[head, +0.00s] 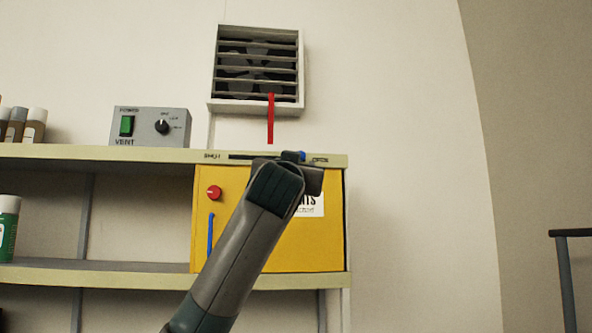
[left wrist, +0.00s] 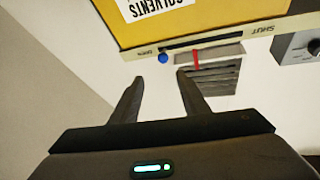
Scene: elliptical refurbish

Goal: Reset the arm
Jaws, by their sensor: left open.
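My left arm (head: 245,235) rises from the bottom of the head view to the shelf edge, in front of the yellow cabinet. My left gripper (left wrist: 160,88) is open in the left wrist view, with two dark fingers apart and nothing between them. Its fingers are hidden behind the wrist in the head view. A blue slider knob (head: 301,156) sits near the OPEN end of a dark slot on the shelf edge. The knob (left wrist: 163,58) also shows beyond the fingertips in the left wrist view, apart from them. My right gripper is not in view.
The yellow solvents cabinet (head: 305,240) has a red knob (head: 214,192) and a blue handle (head: 211,236). Above are a grey vent control box (head: 150,127) and a louvred wall vent (head: 257,65) with a red strip (head: 270,120). Bottles stand left; the wall right is clear.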

